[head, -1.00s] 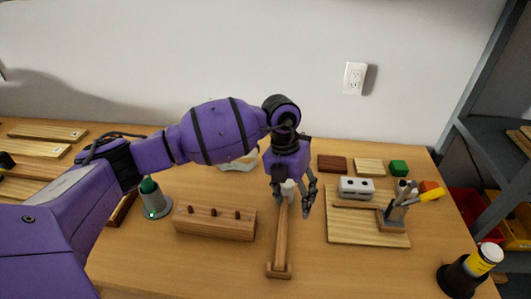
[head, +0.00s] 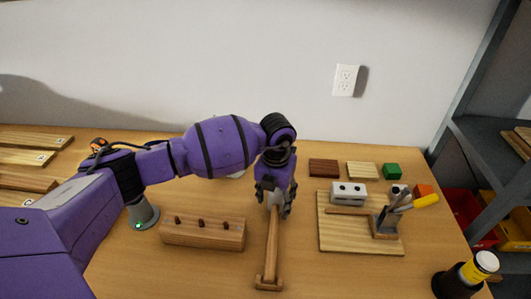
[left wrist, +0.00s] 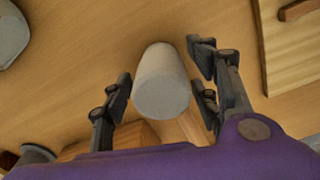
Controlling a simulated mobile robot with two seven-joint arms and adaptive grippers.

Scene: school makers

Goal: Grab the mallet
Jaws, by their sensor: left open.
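The mallet (head: 272,246) appears as a long wooden bar with a short crosspiece at its near end, on the table. A pale grey cylinder shows at its far end, and in the left wrist view this cylinder (left wrist: 161,85) is large. I cannot tell exactly how bar and cylinder join. My left gripper (head: 274,212) is open, pointing down over the far end of the bar. In the left wrist view its fingers stand on both sides of the cylinder, with narrow gaps showing. The fingers partly hide the cylinder in the head view. My right gripper is not in view.
A pegged wooden block (head: 203,233) lies close to the left. A pale board (head: 337,243) with a tool holder (head: 385,224) is to the right. The wall (head: 250,60) is behind.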

